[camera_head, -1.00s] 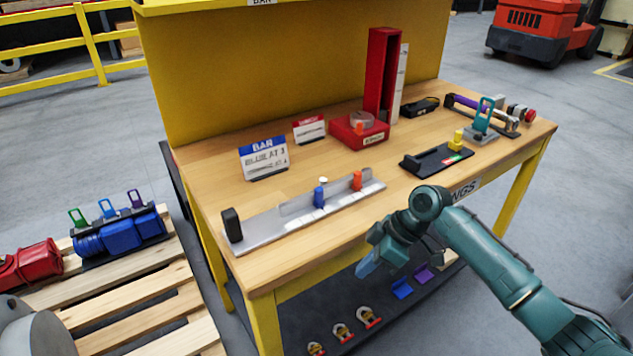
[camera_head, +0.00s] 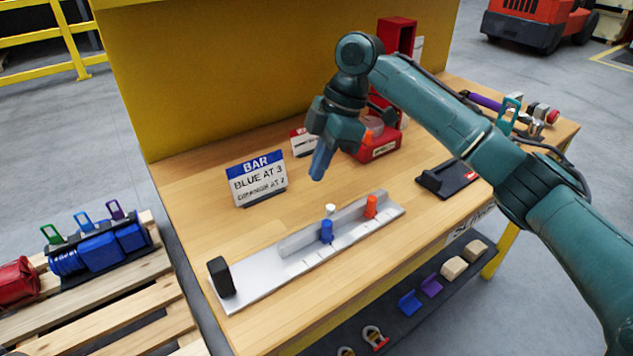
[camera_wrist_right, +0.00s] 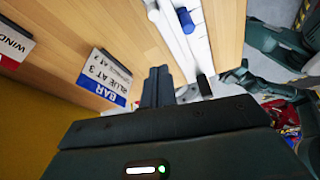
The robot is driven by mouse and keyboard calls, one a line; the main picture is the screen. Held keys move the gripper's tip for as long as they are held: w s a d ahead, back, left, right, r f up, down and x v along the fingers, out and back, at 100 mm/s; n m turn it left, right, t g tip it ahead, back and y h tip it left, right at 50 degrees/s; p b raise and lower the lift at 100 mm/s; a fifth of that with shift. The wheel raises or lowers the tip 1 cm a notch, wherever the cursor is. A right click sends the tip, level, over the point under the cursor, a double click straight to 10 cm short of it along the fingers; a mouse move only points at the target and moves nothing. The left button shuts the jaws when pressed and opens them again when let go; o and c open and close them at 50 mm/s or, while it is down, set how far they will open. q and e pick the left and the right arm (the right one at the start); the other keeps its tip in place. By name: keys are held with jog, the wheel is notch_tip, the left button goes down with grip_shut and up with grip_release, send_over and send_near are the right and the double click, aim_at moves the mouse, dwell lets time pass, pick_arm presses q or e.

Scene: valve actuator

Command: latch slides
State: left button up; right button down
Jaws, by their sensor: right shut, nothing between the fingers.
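A grey metal bar (camera_head: 262,277) lies along the table's front, with tick marks and a black end block (camera_head: 220,277) at its left end. A blue slide (camera_head: 326,232) stands near its middle and an orange slide (camera_head: 371,206) near its right end. A white knob (camera_head: 330,210) shows behind the blue slide. The blue slide also shows in the right wrist view (camera_wrist_right: 186,20). My right gripper (camera_head: 318,170) is shut and empty, pointing down above the table behind the bar, apart from both slides. My left gripper is not in view.
A sign (camera_head: 257,180) reading "BAR, BLUE AT 3" stands behind the bar; its lower line is hard to read. A red fixture (camera_head: 380,145) is partly hidden by my right arm. A black plate (camera_head: 440,180) lies at right. Bare wood lies between sign and bar.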

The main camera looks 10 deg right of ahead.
send_near(309, 225)
jog(key=a+f, duration=0.2)
jog(key=s+a+f, duration=0.1)
jog(key=a+f, duration=0.1)
jog(key=shift+a+f, duration=0.15)
jog(key=shift+f, duration=0.2)
jog(key=d, duration=0.2)
jog(key=shift+w+d+r+p, duration=0.15)
jog(key=shift+w+d+p, duration=0.15)
jog(key=shift+d+p, duration=0.1)
jog(key=shift+d, duration=0.35)
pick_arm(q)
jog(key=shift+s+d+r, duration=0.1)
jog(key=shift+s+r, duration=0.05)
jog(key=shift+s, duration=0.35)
pick_arm(e)
jog(key=shift+d, duration=0.2)
